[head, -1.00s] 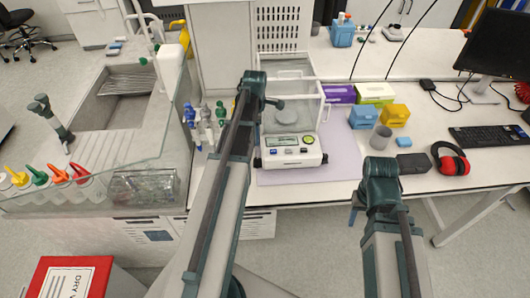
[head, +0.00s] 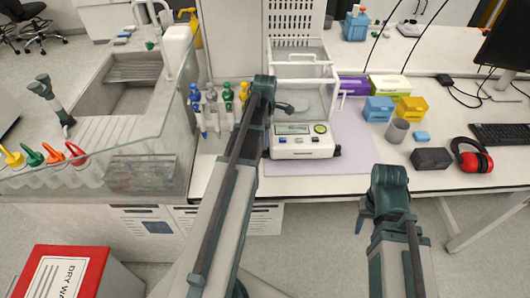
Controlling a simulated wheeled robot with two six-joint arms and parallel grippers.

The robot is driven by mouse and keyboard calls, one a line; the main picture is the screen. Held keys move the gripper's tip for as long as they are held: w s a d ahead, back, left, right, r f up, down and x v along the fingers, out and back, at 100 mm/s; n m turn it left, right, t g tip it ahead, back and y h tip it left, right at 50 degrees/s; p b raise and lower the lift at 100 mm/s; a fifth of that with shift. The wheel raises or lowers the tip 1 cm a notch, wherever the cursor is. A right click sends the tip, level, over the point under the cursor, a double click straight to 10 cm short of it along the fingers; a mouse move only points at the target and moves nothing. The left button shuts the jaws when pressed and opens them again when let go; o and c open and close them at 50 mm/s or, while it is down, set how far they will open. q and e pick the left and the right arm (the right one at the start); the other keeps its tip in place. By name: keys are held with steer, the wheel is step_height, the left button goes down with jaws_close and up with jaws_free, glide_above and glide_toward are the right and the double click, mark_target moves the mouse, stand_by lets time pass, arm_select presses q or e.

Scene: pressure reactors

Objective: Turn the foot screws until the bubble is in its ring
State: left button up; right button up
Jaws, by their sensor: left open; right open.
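The white balance (head: 302,147) with a clear draft shield (head: 303,70) stands on a pale lilac mat (head: 355,150) on the bench. A dark foot screw (head: 337,150) shows at its front right corner. Another foot at the front left is partly hidden by my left arm. The bubble and its ring are too small to make out. My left gripper (head: 287,107) is open, in front of the draft shield in the picture; whether it touches cannot be told. My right gripper (head: 361,215) is open and empty, low in front of the bench edge, seen small and mostly behind its wrist.
Several pipettes (head: 211,110) stand left of the balance. Blue (head: 378,109) and yellow (head: 411,109) boxes, a grey cup (head: 397,130), a dark box (head: 431,158) and red ear muffs (head: 471,156) lie to the right. A glass-screened sink (head: 115,95) is at left.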

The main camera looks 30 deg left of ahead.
arm_select(q)
step_height(320, 180, down, 5)
steer(key=b, duration=0.3)
steer(key=shift+r+b, duration=0.1)
steer(key=shift+b, duration=0.25)
jaws_close()
